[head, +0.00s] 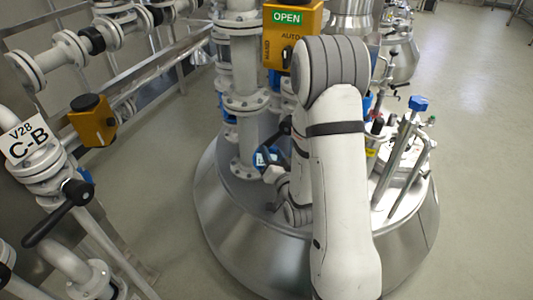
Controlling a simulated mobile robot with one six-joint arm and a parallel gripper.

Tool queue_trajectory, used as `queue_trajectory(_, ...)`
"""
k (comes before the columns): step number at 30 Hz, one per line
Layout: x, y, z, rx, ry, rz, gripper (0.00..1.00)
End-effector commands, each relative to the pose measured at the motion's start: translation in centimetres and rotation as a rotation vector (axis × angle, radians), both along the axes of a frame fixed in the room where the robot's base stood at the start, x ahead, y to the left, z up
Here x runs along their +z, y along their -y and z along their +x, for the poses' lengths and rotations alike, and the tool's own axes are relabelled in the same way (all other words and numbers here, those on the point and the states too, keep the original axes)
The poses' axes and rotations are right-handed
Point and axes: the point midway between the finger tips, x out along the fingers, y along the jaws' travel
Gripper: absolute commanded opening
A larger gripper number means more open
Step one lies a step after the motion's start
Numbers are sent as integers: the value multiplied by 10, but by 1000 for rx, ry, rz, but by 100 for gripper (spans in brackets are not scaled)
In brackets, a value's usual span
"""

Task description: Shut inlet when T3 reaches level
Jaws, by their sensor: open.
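A yellow actuator box (280,48) at the top centre carries a green sign reading OPEN (286,17) and the words HAND and AUTO. It sits by a grey flanged vertical pipe (245,80) that runs down to the lid of a steel vessel (225,215). No T3 label is readable. A small blue device (264,157), perhaps a display, sits by the lid; its reading is too small. My white arm bends over the vessel and covers its middle. My wrist shows at the arm's left side, but I cannot make out my gripper's jaws.
At left a plate reads V28 C-B (27,139), above a valve with a black lever (58,212). Another yellow box (92,121) stands beside flanged pipes and a rail. Slanted metal tubes with a blue cap (418,103) rise at the lid's right. Floor (485,150) is clear at right.

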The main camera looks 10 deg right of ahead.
Motion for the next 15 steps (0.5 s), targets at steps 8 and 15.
queue_trajectory(8,-6,-2,19,1,5,-2,42)
queue_trajectory(15,0,-5,41,1,0,0,42)
